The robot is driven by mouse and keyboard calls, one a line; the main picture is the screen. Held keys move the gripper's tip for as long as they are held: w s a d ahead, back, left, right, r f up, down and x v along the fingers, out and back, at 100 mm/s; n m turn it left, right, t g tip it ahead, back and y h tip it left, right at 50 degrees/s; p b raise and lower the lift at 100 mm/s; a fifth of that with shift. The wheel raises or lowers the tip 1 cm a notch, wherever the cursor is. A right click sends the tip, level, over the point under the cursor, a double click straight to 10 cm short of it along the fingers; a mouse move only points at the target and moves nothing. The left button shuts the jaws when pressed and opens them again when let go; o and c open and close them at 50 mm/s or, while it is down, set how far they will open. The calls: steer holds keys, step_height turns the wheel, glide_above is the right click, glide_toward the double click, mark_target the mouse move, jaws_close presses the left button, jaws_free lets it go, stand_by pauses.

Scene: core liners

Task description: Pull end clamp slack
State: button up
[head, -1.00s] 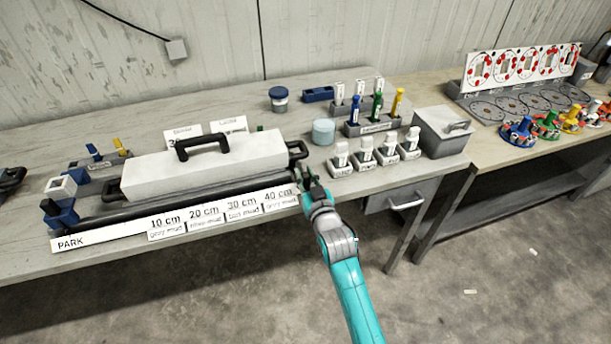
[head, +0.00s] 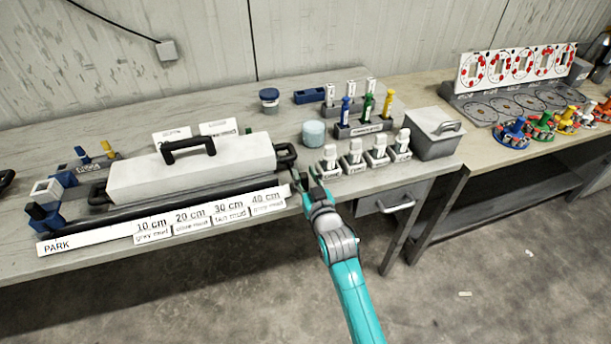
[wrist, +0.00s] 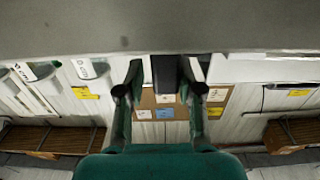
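A long white box (head: 200,168) with a black top handle lies along the bench, with a dark loop handle (head: 286,156) at its right end. A black rail (head: 150,211) runs along its front. A blue block with a black knob (head: 42,215) stands at the rail's left end; I cannot tell which part is the end clamp. My gripper (head: 307,178) is at the bench's front edge, near the rail's right end. In the wrist view my gripper (wrist: 160,92) is open, with a dark block (wrist: 165,72) between or beyond its fingers; contact is unclear.
A PARK strip (head: 90,238) and cm labels (head: 210,216) line the front edge. White-capped holders (head: 365,155), coloured bottles (head: 366,108), a light blue jar (head: 314,133) and a grey box (head: 434,133) stand to the right. A drawer (head: 385,203) hangs below.

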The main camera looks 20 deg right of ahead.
steer(key=s, duration=1.2)
steer(key=shift+f, duration=0.1)
steer(key=s+f+g, duration=0.1)
steer(key=s+f, duration=0.3)
steer(key=s, duration=0.7)
steer(key=s+f+g, duration=0.1)
steer(key=s+f, duration=0.2)
steer(key=s, duration=0.9)
steer(key=s+r, duration=0.2)
steer(key=s, duration=0.7)
steer(key=s+r+g, duration=0.1)
steer(key=s+r, duration=0.1)
steer(key=s, duration=0.7)
steer(key=shift+s+r, duration=0.15)
steer(key=shift+s, duration=0.15)
steer(key=shift+a, duration=0.1)
